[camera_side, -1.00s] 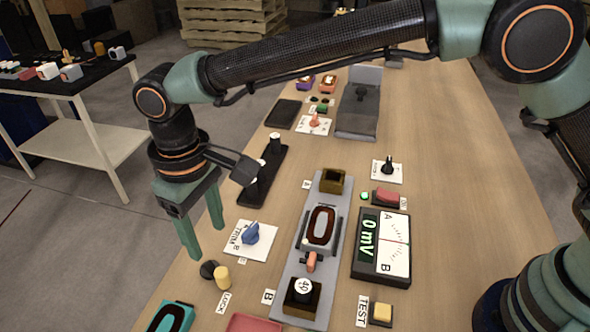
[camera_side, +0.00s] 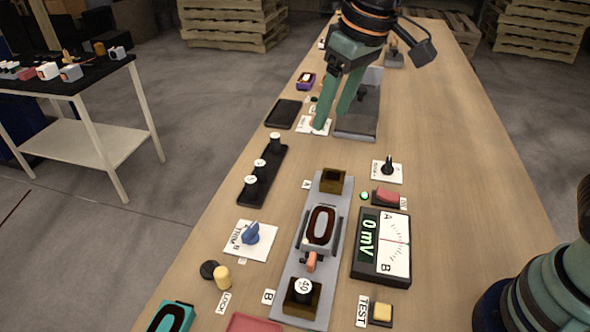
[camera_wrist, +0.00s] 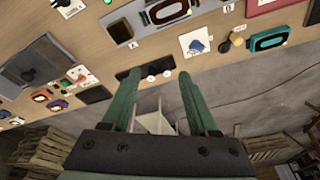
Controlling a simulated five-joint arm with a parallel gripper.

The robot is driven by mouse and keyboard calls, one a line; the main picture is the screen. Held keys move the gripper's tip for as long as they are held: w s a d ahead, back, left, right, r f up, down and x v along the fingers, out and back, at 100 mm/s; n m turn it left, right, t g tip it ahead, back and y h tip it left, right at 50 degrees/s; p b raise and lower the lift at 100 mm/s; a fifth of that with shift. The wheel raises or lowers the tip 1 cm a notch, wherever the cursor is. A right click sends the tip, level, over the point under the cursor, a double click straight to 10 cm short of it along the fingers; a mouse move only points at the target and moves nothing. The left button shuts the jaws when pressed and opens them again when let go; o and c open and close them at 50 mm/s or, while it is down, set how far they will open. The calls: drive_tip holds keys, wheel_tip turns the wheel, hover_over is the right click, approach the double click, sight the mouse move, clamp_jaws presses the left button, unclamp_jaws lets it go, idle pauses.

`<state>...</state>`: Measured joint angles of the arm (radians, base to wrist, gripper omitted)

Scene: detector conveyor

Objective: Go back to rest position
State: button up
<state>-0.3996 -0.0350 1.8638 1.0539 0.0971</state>
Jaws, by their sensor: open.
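My gripper (camera_side: 335,105) is open and empty in the side view. It hangs above the far part of the table (camera_side: 455,150), in front of the grey stand and a white card with an orange knob, which it partly hides. In the wrist view the two green fingers of my gripper (camera_wrist: 157,85) are spread apart with nothing between them. The black strip with several white-topped pegs (camera_wrist: 148,75) lies beyond the fingertips there.
The meter (camera_side: 382,245) reads 0 mV. A blue knob (camera_side: 251,234) sits on a white card. A side table (camera_side: 80,150) stands at left.

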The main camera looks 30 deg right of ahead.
drive_tip(key=s+d+m+t, duration=0.1)
drive_tip(key=s+d, duration=0.3)
drive_tip(key=d, duration=0.4)
drive_tip(key=s+d+f+m+t+h, duration=0.1)
drive_tip(key=s+d+m, duration=0.1)
drive_tip(key=s+d, duration=0.3)
drive_tip(key=shift+d+t, duration=0.4)
drive_tip(key=shift+d, duration=1.05)
